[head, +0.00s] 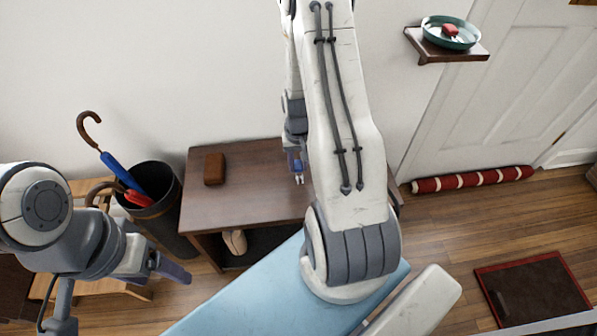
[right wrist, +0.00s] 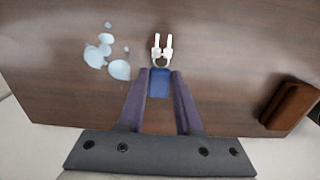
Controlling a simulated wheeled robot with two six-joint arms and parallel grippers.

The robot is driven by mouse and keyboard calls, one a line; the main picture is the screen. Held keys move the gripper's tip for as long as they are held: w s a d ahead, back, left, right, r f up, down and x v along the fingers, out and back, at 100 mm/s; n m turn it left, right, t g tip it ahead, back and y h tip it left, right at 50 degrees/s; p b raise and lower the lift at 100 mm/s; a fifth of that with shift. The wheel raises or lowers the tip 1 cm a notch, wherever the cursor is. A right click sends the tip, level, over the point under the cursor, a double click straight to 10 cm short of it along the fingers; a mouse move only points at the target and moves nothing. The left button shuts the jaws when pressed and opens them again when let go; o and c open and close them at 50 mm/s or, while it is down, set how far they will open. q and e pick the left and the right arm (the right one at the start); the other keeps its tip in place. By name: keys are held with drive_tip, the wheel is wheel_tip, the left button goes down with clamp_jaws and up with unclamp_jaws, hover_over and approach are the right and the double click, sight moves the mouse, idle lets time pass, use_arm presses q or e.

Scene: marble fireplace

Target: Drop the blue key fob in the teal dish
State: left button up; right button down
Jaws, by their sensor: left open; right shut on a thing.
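The blue key fob (right wrist: 159,83) is between the fingers of my right gripper (right wrist: 159,78), which is shut on it. Its ring and white keys (right wrist: 162,47) stick out past the fingertips over the brown table top. In the head view the right gripper (head: 296,163) shows small beside my arm, above the table, with the keys hanging below it. The teal dish (head: 466,43) sits on a small wall shelf at the upper right, with a red item (head: 450,30) in it. My left gripper (head: 172,268) is open and empty at lower left.
The dark wood table (head: 255,195) bears a brown box-like item (head: 214,169). An umbrella stand (head: 160,212) with blue and red umbrellas is left of it. The wall shelf (head: 428,48) is beside a white door (head: 520,70). My right arm hides part of the table.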

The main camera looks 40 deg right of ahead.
sight(299, 167)
drive_tip(key=shift+f+b, duration=0.4)
drive_tip(key=shift+f, duration=1.25)
drive_tip(key=shift+f, duration=0.1)
drive_tip(key=shift+f, duration=0.15)
drive_tip(key=c, duration=0.6)
unclamp_jaws()
